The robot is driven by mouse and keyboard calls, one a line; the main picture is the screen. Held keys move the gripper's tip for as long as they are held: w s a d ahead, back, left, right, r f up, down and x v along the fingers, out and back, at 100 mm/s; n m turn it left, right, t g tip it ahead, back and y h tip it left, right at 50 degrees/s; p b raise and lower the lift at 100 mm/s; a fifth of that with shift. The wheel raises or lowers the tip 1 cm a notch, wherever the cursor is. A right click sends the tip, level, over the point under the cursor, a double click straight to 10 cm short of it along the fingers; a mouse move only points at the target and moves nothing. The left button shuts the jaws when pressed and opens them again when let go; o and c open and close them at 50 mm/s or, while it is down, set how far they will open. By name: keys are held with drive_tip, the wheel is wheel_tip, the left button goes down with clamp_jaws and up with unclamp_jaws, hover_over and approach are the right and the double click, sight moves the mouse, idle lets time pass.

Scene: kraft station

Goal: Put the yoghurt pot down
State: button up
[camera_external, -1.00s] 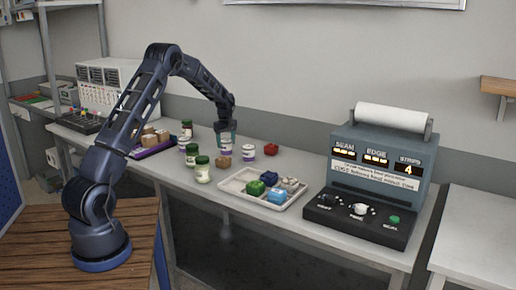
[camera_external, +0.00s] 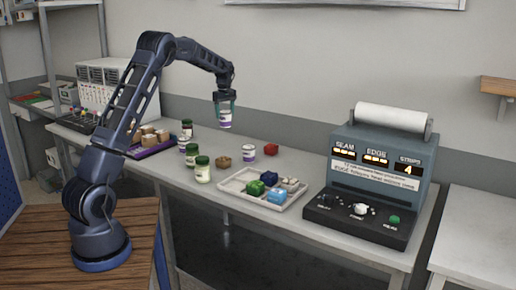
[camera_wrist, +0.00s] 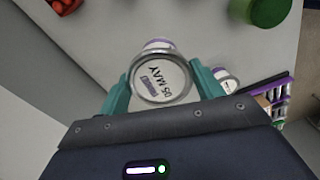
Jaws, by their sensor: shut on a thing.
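The yoghurt pot (camera_external: 225,119), white with a purple band, is held upright in the air above the back of the long grey table (camera_external: 310,225). My gripper (camera_external: 226,106) is shut on it, with a teal finger on each side. In the wrist view, the pot's round lid (camera_wrist: 166,82) shows dark and purple print reading "05 MAY", between the fingers of my gripper (camera_wrist: 160,90). A similar white and purple pot (camera_external: 248,153) stands on the table, lower and to the right.
Green-lidded jars (camera_external: 202,172), a brown lump (camera_external: 222,161) and a red item (camera_external: 271,149) stand nearby. A pale tray (camera_external: 233,187) holds green, blue and other blocks. A purple tray (camera_external: 150,153) with brown boxes lies left. A sealing machine (camera_external: 378,180) stands right.

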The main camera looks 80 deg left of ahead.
sight(226, 111)
wheel_tip(226, 111, up, 4)
drive_tip(key=shift+f, duration=0.1)
drive_tip(key=shift+w+d+r, duration=0.1)
drive_tip(key=shift+w+r, duration=0.05)
drive_tip(key=shift+r, duration=0.15)
drive_tip(key=w+d+n, duration=0.1)
drive_tip(key=w+d, duration=1.8)
drive_tip(key=d, duration=0.1)
drive_tip(key=f, duration=1.9)
drive_tip(key=shift+w+a+f, duration=0.2)
drive_tip(key=shift+w, duration=0.05)
drive_tip(key=shift+f, duration=0.1)
drive_tip(key=o, duration=1.1)
